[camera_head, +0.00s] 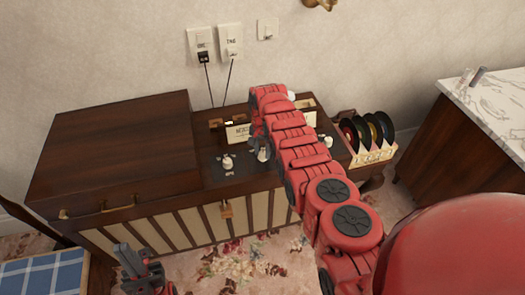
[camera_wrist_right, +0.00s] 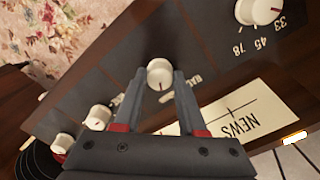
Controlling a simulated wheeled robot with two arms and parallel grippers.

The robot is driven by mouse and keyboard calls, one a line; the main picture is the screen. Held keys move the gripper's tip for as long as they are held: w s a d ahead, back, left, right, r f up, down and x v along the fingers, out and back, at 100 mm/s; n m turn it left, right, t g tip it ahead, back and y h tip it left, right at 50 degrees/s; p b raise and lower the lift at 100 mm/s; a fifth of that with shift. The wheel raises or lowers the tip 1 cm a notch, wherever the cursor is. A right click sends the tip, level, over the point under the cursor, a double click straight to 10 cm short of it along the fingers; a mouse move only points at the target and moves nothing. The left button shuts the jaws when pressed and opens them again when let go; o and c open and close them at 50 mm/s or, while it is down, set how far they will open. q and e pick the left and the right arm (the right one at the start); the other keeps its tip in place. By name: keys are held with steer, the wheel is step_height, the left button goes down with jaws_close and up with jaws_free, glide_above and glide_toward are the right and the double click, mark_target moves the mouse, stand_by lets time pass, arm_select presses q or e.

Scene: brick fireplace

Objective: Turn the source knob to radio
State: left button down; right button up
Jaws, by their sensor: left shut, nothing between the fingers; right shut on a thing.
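A dark wooden record console (camera_head: 110,150) stands against the wall, with a black control panel (camera_wrist_right: 100,85) bearing cream knobs. My right gripper (camera_wrist_right: 160,78) is shut on one cream knob (camera_wrist_right: 160,72), one finger on each side of it. This knob has a red pointer line, and the lettering beside it is partly hidden by a finger, so I cannot read its setting. In the head view my right arm reaches over the panel and hides most of this knob. My left gripper (camera_head: 122,252) is shut and empty, low in front of the console.
Another knob (camera_wrist_right: 258,10) is marked 33, 45, 78. Smaller knobs (camera_wrist_right: 98,117) lie on the other side. A NEWS card (camera_wrist_right: 235,118) stands by the panel. Records (camera_head: 368,132) sit in a rack on the right, before a marble-topped cabinet (camera_head: 490,100). A blue checked cloth (camera_head: 45,275) is lower left.

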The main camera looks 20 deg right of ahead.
jaws_close()
steer(key=n, duration=0.3)
steer(key=n+b, duration=0.1)
steer(key=n, duration=0.2)
steer(key=shift+d+n, duration=0.1)
steer(key=shift+n, duration=0.2)
steer(key=n, duration=0.5)
steer(key=shift+b, duration=0.3)
steer(key=shift+w+r+n, duration=0.1)
steer(key=shift+n, duration=0.2)
steer(key=o, duration=1.1)
jaws_free()
steer(key=shift+c, duration=0.2)
